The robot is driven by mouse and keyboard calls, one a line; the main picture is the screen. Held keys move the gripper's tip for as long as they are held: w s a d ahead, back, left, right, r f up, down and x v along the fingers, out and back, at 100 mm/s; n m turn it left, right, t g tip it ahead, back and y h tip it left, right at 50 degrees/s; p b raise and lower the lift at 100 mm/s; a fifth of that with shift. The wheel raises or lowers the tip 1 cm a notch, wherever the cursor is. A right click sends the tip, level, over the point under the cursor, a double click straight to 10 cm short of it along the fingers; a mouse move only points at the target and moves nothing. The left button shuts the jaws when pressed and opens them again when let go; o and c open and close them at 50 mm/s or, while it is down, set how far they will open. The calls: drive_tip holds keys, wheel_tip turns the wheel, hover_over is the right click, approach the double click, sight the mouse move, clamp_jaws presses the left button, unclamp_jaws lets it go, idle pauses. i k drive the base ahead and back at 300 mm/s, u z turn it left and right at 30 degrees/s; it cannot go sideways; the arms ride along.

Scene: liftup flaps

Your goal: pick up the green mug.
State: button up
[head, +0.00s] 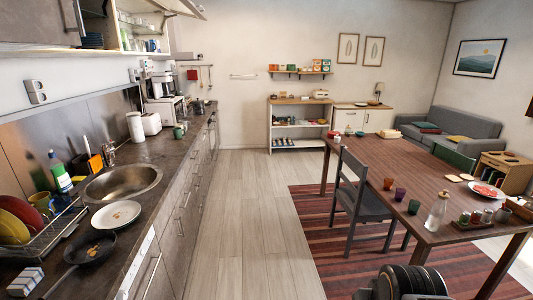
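A small green mug (179,131) stands on the dark left counter (150,165), beyond the sink and near the white toaster. It is small in the picture, so its handle is hard to make out. A dark ribbed part of my own arm shows at the bottom right. My gripper's fingers do not show, and nothing of mine is near the mug.
The sink (122,182), a white plate (116,215), a dark pan (88,250) and a dish rack (45,235) line the near counter. A wooden table (385,165) and a grey chair (365,197) stand right. The floor (240,220) between is clear.

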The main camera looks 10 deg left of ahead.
sight(178, 132)
drive_tip(key=u, duration=0.45)
drive_tip(key=i, duration=2.3)
drive_tip(key=u, duration=0.85)
drive_tip(key=i, duration=0.9)
drive_tip(key=z, duration=0.7)
drive_tip(key=i, duration=4.35)
drive_tip(key=u, duration=3.05)
